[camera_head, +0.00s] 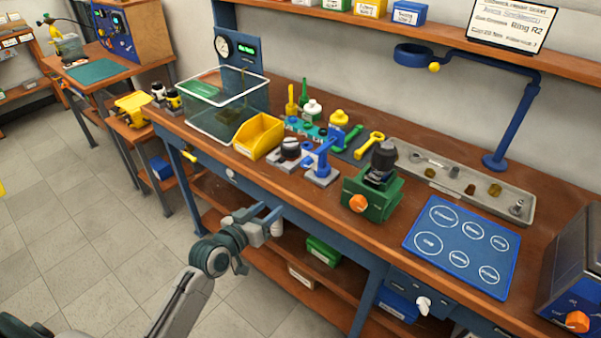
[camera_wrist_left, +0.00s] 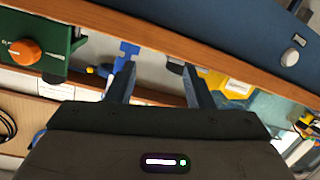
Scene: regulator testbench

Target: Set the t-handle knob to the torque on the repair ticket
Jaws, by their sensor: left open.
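A blue T-shaped handle (camera_head: 322,159) stands on a small grey base near the bench's front edge. It seems to be the blue piece (camera_wrist_left: 127,50) between and beyond my fingers in the left wrist view. The repair ticket (camera_head: 507,26) is a card on the back shelf; I make out "Ring R2" and a cap line that looks like 20 Nm, but the print is small. My left gripper (camera_head: 265,213) is open and empty, in front of the bench edge and apart from the handle. It shows in the left wrist view (camera_wrist_left: 160,80). My right gripper is not in view.
A green fixture (camera_head: 372,198) with an orange knob stands right of the handle. A yellow bin (camera_head: 259,136) and clear tub (camera_head: 219,105) stand left. A blue mat (camera_head: 462,246) and grey tray (camera_head: 455,160) lie right. The bench front edge separates my gripper from these.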

